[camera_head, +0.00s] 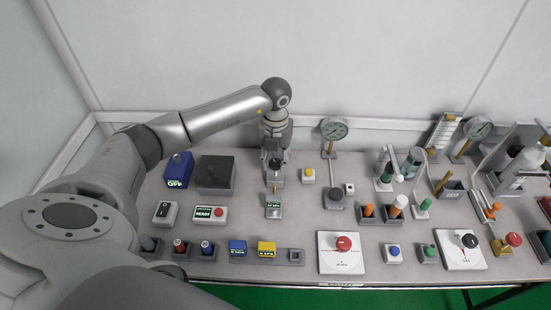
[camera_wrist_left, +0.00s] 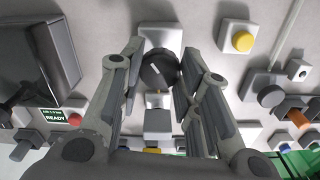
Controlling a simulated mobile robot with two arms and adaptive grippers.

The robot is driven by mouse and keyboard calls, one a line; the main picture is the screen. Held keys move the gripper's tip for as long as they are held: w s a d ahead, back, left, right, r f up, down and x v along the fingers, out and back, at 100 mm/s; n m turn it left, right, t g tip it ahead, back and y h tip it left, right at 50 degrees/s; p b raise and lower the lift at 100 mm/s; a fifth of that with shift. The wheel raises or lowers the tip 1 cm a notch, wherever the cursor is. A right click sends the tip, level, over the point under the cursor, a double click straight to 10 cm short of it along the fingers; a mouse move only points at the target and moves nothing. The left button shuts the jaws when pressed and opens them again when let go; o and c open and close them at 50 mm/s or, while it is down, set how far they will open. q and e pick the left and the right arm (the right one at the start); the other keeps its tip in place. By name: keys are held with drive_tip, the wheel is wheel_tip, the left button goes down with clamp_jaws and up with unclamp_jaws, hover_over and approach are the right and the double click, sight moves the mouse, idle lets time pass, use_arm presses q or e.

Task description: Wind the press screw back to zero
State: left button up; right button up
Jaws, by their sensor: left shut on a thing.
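The press (camera_head: 275,178) stands at the back of the bench, left of the middle, with a small green-lit display (camera_head: 273,206) in front of it. My left gripper (camera_head: 275,150) points down over the press from above. In the left wrist view the dark round knob (camera_wrist_left: 160,69) of the press screw, with a pale mark on its top, sits between the fingers of my left gripper (camera_wrist_left: 158,78). The gripper is shut on the knob. In the head view the wrist and fingers hide much of the knob. My right gripper is not in view.
A dark box (camera_head: 215,174) and a blue box (camera_head: 178,170) stand left of the press. A yellow button (camera_head: 308,175) and a dial gauge on a post (camera_head: 334,130) stand close on its right. Many small testers fill the right side. Small bare patches lie between them.

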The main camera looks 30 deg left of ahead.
use_arm(q)
drive_tip(key=n+p, duration=0.1)
drive_tip(key=n, duration=0.4)
drive_tip(key=shift+n, duration=0.3)
drive_tip(key=n+p, duration=0.1)
drive_tip(key=n, duration=0.4)
drive_tip(key=n+p, duration=0.2)
drive_tip(key=n, duration=0.3)
drive_tip(key=shift+r+n, duration=0.1)
drive_tip(key=shift+n, duration=0.3)
drive_tip(key=n+p, duration=0.2)
drive_tip(key=n, duration=0.2)
drive_tip(key=shift+s, duration=0.1)
drive_tip(key=shift+n+p, duration=0.8)
drive_tip(key=shift+n, duration=0.4)
drive_tip(key=n+p, duration=0.5)
drive_tip(key=p, duration=0.4)
drive_tip(key=shift+s+d+r, duration=0.1)
drive_tip(key=shift+d, duration=0.05)
drive_tip(key=shift+f+n+p, duration=0.25)
drive_tip(key=shift+n+p, duration=0.35)
drive_tip(key=shift+p, duration=0.25)
